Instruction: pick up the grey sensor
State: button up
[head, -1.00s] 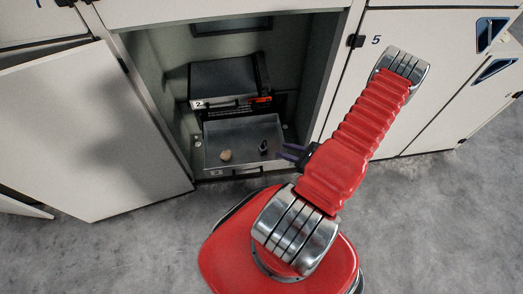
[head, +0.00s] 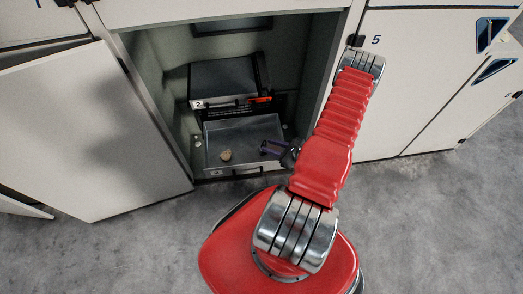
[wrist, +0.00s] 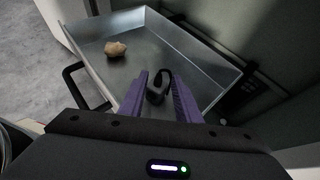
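The sensor, a small dark grey piece with a loop-like top (wrist: 157,88), is in an open metal drawer (head: 236,135), on its right side. In the wrist view the drawer (wrist: 195,52) lies ahead of my gripper (wrist: 160,92). Its two purple fingers are apart, one on each side of the sensor, with narrow gaps seeming to show. In the head view my gripper (head: 272,148) reaches into the drawer from the right and largely covers the sensor. Whether the fingers touch it cannot be told.
A tan lump (head: 225,155) lies in the drawer's left part; it also shows in the wrist view (wrist: 116,48). The locker's open door (head: 95,130) stands left, and door 5 (head: 385,95) right.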

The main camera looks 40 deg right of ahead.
jog(key=shift+x, duration=2.6)
jog(key=shift+s+f, duration=0.1)
grip_shut()
